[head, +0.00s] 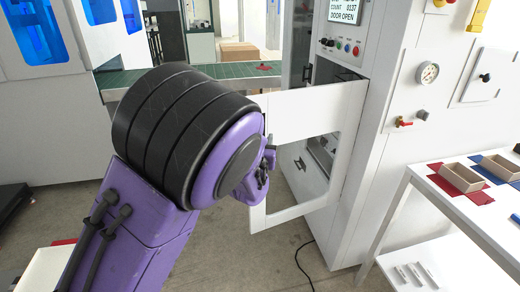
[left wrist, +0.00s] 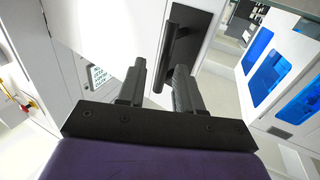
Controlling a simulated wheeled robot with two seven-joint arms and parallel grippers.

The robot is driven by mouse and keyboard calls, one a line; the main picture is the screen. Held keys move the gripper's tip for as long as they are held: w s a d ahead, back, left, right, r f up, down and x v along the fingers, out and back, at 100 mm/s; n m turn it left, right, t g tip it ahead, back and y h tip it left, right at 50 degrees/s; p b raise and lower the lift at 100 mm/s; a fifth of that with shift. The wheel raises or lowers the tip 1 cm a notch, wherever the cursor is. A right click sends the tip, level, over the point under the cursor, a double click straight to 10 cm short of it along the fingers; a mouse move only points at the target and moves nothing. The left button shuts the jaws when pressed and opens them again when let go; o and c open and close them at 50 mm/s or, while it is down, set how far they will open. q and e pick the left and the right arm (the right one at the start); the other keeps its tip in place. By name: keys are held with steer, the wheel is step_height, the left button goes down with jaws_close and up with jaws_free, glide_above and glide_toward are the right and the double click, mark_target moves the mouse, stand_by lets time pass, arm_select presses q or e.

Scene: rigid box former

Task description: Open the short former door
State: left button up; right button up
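The short former door (head: 318,108) is a white framed panel with a window. It stands swung out from the white former cabinet (head: 385,130), whose display (head: 343,12) reads "DOOR OPEN". My left gripper (head: 266,165) is at the door's outer, left side and partly hidden by my purple wrist. In the left wrist view the black door handle (left wrist: 177,35) on its dark plate reaches down between the fingers of my left gripper (left wrist: 160,70). The fingers are apart, with gaps visible beside the handle. My right gripper is not in view.
A white table (head: 440,205) with cardboard trays (head: 462,178) on red and blue mats stands at the right. A green conveyor (head: 235,72) runs behind my left arm. A black cable (head: 300,262) lies on the floor below the door.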

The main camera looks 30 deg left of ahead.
arm_select(q)
steer(key=b+v, duration=0.1)
steer(key=v, duration=0.6)
steer(key=shift+s, duration=0.3)
steer(key=shift+d, duration=0.1)
steer(key=s+d+f+n+g+h, duration=0.1)
steer(key=s+f+g, duration=0.25)
steer(key=f, duration=0.85)
steer(key=s+f+g+h, duration=0.2)
steer(key=s+f, duration=0.2)
steer(key=f, duration=0.8)
steer(key=s+f+g, duration=0.4)
steer(key=s+f, duration=0.5)
steer(key=s, duration=0.3)
steer(key=s+f+n+g, duration=0.1)
steer(key=s+f+g, duration=0.3)
steer(key=s+f, duration=0.5)
steer(key=s, duration=0.3)
steer(key=shift+s+d+f+h, duration=0.25)
steer(key=shift+f+h, duration=0.05)
steer(key=shift+f, duration=0.05)
